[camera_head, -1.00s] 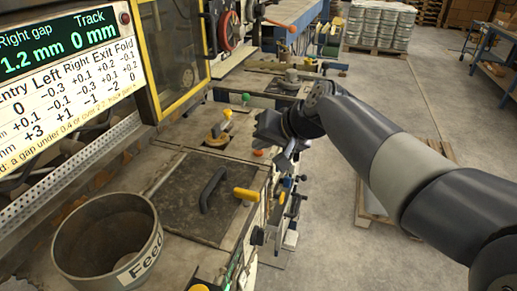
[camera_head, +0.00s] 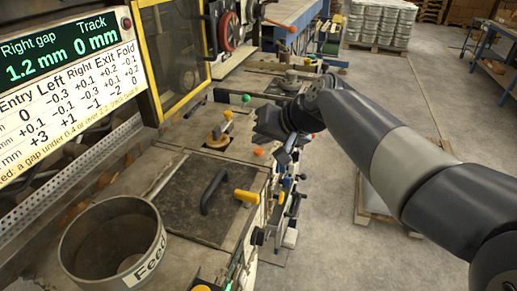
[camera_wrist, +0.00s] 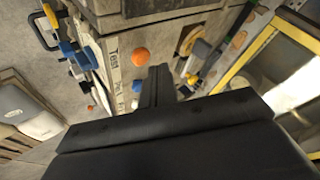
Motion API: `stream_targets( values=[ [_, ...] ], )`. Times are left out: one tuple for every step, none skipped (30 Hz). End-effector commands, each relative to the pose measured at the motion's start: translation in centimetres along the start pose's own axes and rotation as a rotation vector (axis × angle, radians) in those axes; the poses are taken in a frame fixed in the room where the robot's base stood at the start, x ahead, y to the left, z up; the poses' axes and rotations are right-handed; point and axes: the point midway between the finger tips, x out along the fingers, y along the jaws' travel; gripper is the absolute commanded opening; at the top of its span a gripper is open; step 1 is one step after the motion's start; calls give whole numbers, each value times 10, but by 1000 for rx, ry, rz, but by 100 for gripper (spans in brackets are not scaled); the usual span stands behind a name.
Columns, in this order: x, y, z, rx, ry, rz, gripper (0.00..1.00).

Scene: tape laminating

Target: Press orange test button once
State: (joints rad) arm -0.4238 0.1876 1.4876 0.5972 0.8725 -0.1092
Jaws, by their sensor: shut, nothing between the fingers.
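The orange test button (camera_head: 259,152) is a round ball at the right edge of the machine bench. In the wrist view the orange button (camera_wrist: 140,57) sits beside a label reading "Test". My gripper (camera_head: 286,153) is just right of the button in the head view, over the bench edge. In the wrist view the narrow finger pair of my gripper (camera_wrist: 160,72) is shut and empty, just right of and below the button. No contact with the button shows.
A green ball (camera_head: 246,98), a yellow-ended lever (camera_head: 246,196) and a black handle (camera_head: 213,190) stand on the bench. A "Feed" pot (camera_head: 85,222) is at the front left. The display (camera_head: 60,45) reads right gap 1.2 mm, track 0 mm.

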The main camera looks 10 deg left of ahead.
Motion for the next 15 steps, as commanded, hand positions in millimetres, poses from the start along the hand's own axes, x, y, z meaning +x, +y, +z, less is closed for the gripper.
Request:
stream_targets(
  values=[
    [-2, -2, -2, 0, 1, 0, 0],
    [-4, -3, -3, 0, 1, 0, 0],
    [-6, -4, -4, -1, 1, 0, 0],
    [-8, -6, -6, -1, 1, 0, 0],
    [-10, -7, -7, -1, 1, 0, 0],
    [-13, -10, -10, -1, 1, 0, 0],
    [-15, -11, -11, -1, 1, 0, 0],
    [-18, -13, -13, -1, 1, -1, 0],
    [-20, -15, -15, 0, 0, -1, 0],
    [-23, -16, -16, 0, 0, -1, 0],
    [-25, -18, -18, 0, 0, -1, 0],
    [-27, -20, -20, 0, 0, -1, 0],
    [-30, -22, -21, 1, 0, -1, 0],
    [-32, -23, -23, 1, 0, -1, 0],
    [-34, -25, -24, 1, 0, -1, 0]
  ],
)
